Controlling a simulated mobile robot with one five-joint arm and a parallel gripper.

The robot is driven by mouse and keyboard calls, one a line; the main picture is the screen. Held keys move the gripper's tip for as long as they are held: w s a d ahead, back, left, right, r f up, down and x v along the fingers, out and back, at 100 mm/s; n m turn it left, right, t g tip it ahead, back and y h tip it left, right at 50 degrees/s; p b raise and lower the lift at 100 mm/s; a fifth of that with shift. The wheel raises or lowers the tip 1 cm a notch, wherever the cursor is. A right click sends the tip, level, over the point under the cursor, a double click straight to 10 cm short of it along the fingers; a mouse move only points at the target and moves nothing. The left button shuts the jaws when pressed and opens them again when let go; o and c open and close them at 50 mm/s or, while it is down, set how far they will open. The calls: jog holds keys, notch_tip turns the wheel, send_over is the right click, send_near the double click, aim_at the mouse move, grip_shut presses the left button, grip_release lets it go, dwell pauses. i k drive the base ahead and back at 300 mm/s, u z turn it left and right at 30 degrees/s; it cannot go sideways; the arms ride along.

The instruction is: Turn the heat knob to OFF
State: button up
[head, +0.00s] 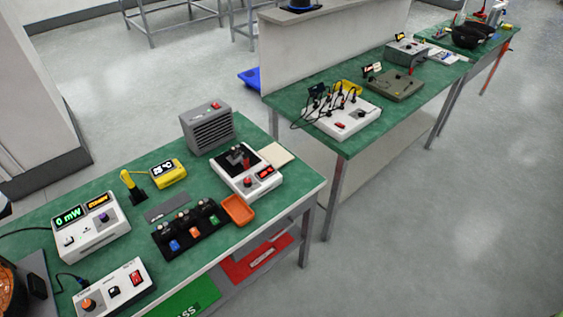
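No knob label is legible, so I cannot tell for sure which knob is the heat knob or where it points. A white box with a black top (225,168) stands at the right end of the near green bench. Another white control box (115,292) at the lower left has an orange knob (88,304) and a red switch (136,278). My gripper is not in view.
The near bench (92,188) also holds a grey louvred unit (207,129), a yellow temperature display (169,173), a white power meter (90,232), a black fixture (190,230) and an orange tray (238,209). A second bench (345,146) stands beyond. Open floor (440,225) lies right.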

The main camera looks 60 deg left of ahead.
aim_at(247, 183)
jog(key=u, duration=0.05)
jog(key=i, duration=0.4)
jog(key=u, duration=1.15)
jog(key=k, duration=0.15)
jog(key=z, duration=2.95)
jog(key=k, duration=1)
jog(key=z, duration=5.8)
